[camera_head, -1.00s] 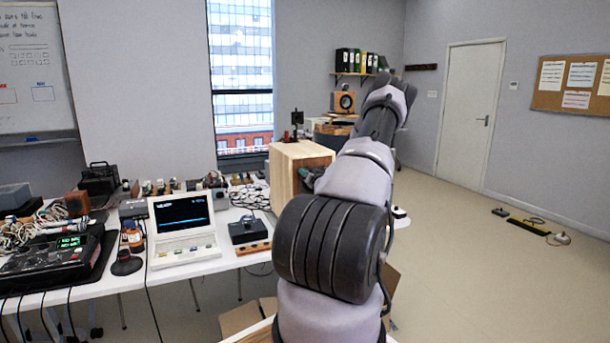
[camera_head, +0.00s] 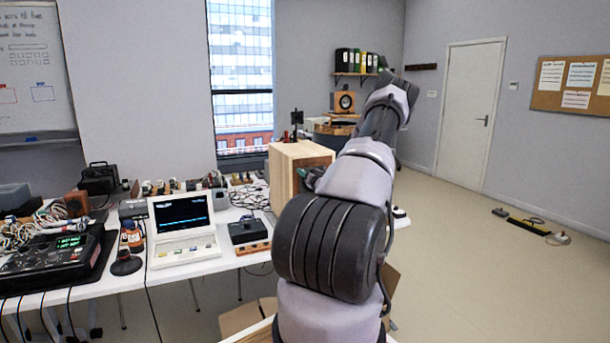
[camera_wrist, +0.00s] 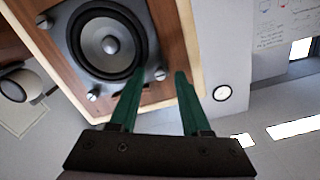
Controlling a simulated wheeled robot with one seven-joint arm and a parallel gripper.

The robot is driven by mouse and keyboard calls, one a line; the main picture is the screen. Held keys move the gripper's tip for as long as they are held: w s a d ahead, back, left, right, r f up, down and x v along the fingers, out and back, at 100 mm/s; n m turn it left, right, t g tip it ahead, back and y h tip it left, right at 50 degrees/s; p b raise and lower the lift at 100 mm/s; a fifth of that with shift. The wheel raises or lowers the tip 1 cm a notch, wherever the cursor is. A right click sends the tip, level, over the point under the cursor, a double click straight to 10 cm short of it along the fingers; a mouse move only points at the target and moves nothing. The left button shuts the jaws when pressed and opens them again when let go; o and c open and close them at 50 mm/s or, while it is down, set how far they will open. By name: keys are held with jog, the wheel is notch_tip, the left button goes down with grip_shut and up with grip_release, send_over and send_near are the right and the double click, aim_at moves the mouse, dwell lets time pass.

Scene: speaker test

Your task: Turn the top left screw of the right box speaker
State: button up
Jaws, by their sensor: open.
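The wooden box speaker (camera_head: 286,172) stands at the right end of the white table, partly hidden by my arm. In the wrist view its brown front board (camera_wrist: 58,45) shows tilted, with a dark round cone (camera_wrist: 108,45) in a grey frame. Silver screws sit at the frame corners: one at the upper left (camera_wrist: 43,21), one at the bottom (camera_wrist: 92,95), one at the right (camera_wrist: 160,74). My gripper (camera_wrist: 160,72) is open, its two green fingers apart, and the right screw shows between their tips. I cannot tell whether they touch it. The head view mostly hides the gripper.
The white table (camera_head: 205,258) carries a laptop-like terminal (camera_head: 182,227), a small dark box (camera_head: 249,230), a black device with a green display (camera_head: 60,250) and several cables. A smaller speaker (camera_head: 345,102) stands far back. The floor at right (camera_head: 480,280) is mostly clear.

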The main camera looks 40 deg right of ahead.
jog(key=v, duration=1)
jog(key=shift+a, duration=0.15)
